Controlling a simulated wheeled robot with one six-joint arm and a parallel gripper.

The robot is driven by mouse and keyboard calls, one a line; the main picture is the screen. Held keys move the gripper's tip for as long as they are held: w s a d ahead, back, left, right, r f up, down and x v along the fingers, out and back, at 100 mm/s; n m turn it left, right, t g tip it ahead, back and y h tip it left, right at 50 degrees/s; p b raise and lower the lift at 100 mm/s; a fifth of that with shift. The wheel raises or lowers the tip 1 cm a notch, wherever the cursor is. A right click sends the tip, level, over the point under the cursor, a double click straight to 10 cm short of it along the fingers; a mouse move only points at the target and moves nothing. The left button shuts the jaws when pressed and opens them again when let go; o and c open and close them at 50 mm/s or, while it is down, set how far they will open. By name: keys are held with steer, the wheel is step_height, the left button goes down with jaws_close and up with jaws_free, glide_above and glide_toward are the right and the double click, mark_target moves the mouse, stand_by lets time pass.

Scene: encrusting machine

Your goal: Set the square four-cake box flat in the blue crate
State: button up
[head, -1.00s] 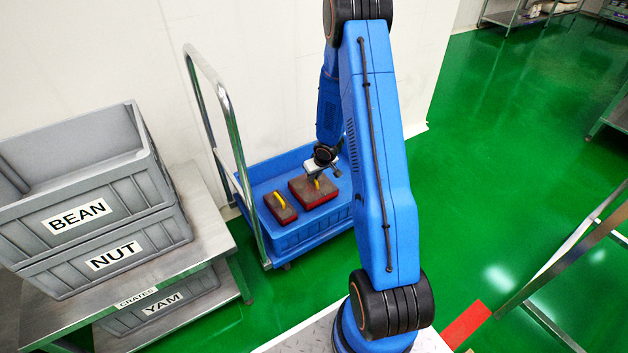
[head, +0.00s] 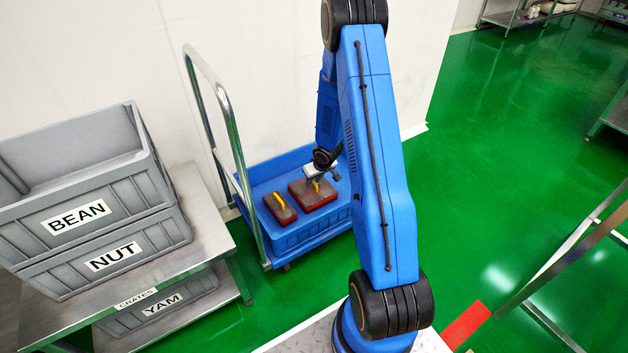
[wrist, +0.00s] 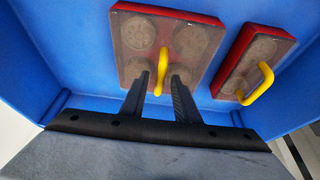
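The square four-cake box (head: 303,198), red-sided with a clear top and a yellow handle, lies in the blue crate (head: 285,243), looking flat. In the wrist view the box (wrist: 128,68) shows round cakes under its lid. My gripper (wrist: 161,78) is at its yellow handle (wrist: 158,85). One dark finger stands on each side of the handle, with a small gap showing on both sides, so the gripper looks open around it. In the head view my gripper (head: 316,178) is just above the box; its fingers are too small to read there.
A narrower red box with a yellow handle (head: 277,210) lies left of the square box, apart from it; it also shows in the wrist view (wrist: 238,75). The cart's metal handle (head: 222,115) rises left of the crate. Grey crates (head: 110,255) stand on a steel rack at left.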

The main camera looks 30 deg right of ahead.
steer(key=shift+r, duration=0.15)
steer(key=s+r+m+t+h, duration=0.15)
steer(key=s+r, duration=0.25)
steer(key=r, duration=0.8)
steer(key=s+a+r+h, duration=0.15)
steer(key=s+r, duration=0.25)
steer(key=r, duration=0.8)
steer(key=s+r+h, duration=0.2)
steer(key=s+r, duration=0.3)
steer(key=r, duration=0.8)
steer(key=s+a+r+y, duration=0.1)
steer(key=s+a+r, duration=0.1)
steer(key=s+a, duration=0.3)
steer(key=s+a+r+y, duration=0.2)
steer(key=s+a, duration=0.4)
steer(key=s, duration=0.7)
steer(key=s+a+r+n+g+y, duration=0.1)
steer(key=s+a+r, duration=0.2)
steer(key=s+a, duration=0.3)
steer(key=s, duration=0.2)
steer(key=shift+s+r+y, duration=0.35)
steer(key=shift+s+y, duration=0.05)
